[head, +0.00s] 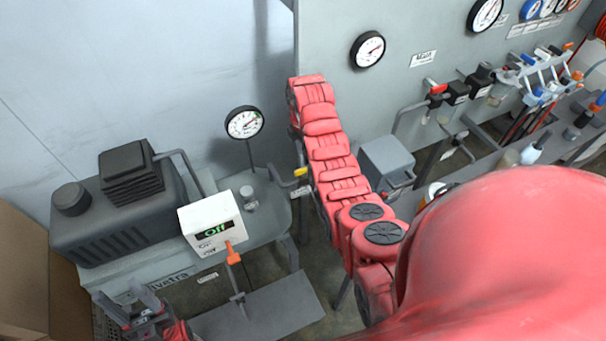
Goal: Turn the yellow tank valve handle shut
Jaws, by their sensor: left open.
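The yellow tank valve handle (300,172) is a small yellow piece at the right end of a grey pipe, beside the upper part of a red segmented arm of mine. A small label sits just below it. My left gripper (140,314) is at the bottom left edge, dark with red parts, open with nothing visible between its fingers. It is well below and left of the yellow handle, in front of the compressor. Its lower part is cut off by the frame. My right gripper does not show.
A compressor (120,215) stands left with a white box reading "Off" (212,222), an orange lever (233,254) and a gauge (245,122). A grey panel (430,25) with gauges and valves is at right. My red arm and body block the middle and lower right.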

